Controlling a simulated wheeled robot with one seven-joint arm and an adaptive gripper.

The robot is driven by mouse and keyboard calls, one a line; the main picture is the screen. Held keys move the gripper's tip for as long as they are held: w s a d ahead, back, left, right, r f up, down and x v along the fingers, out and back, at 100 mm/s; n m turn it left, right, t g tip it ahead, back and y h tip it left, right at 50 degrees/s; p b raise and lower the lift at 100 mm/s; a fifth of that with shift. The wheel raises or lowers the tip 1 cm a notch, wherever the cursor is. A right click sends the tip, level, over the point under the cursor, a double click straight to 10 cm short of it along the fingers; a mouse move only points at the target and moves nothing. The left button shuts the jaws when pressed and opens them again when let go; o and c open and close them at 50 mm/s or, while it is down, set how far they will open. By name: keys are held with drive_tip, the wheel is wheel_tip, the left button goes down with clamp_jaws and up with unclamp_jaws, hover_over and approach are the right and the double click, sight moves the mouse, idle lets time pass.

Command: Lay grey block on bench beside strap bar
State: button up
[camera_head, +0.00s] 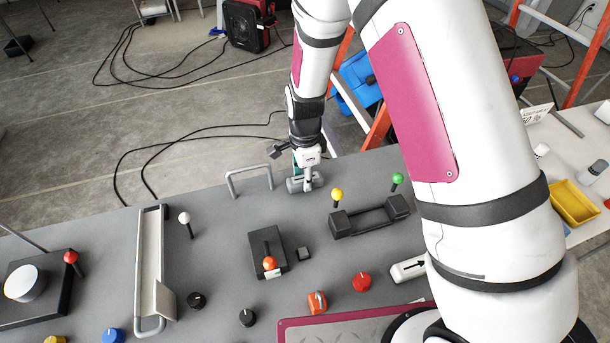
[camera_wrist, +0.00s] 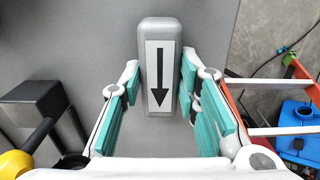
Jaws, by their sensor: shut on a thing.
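The grey block (camera_wrist: 176,27), with a black arrow on a white label, lies lengthwise between the teal finger pads of my gripper (camera_wrist: 160,88). In the head view my gripper (camera_head: 306,182) is at the back of the grey bench (camera_head: 220,222), shut on the grey block (camera_head: 294,186). The block is low over the bench; I cannot tell whether it touches. A grey arched bar (camera_head: 248,170) stands just left of it. A black bar fixture (camera_head: 370,217) is to its right, nearer the front. I cannot tell which is the strap bar.
A yellow knob (camera_head: 337,194) and a green knob (camera_head: 398,178) rise near the black fixture. A black box with an orange knob (camera_head: 269,263) stands in front. A long pale rail (camera_head: 150,255) is at left.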

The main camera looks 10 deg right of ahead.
drive_tip(key=shift+f, duration=0.15)
drive_tip(key=o, duration=1.2)
drive_tip(key=shift+c, duration=0.2)
drive_tip(key=s+d+r+n+t, duration=0.1)
drive_tip(key=s+d+r+n, duration=0.1)
drive_tip(key=r, duration=0.9)
drive_tip(key=s+d+r+n, duration=0.1)
drive_tip(key=d+r+n, duration=0.1)
drive_tip(key=r, duration=0.9)
drive_tip(key=s+d+r+n+t, duration=0.2)
drive_tip(key=s+d+r+n, duration=0.3)
drive_tip(key=s, duration=0.4)
drive_tip(key=s+d+r+n+t, duration=0.2)
drive_tip(key=s+d+r+n, duration=0.3)
drive_tip(key=s, duration=0.5)
drive_tip(key=shift+s+r+n+b, duration=0.2)
drive_tip(key=shift+r+n+b, duration=0.15)
drive_tip(key=shift+r+n, duration=0.75)
drive_tip(key=shift+r, duration=0.15)
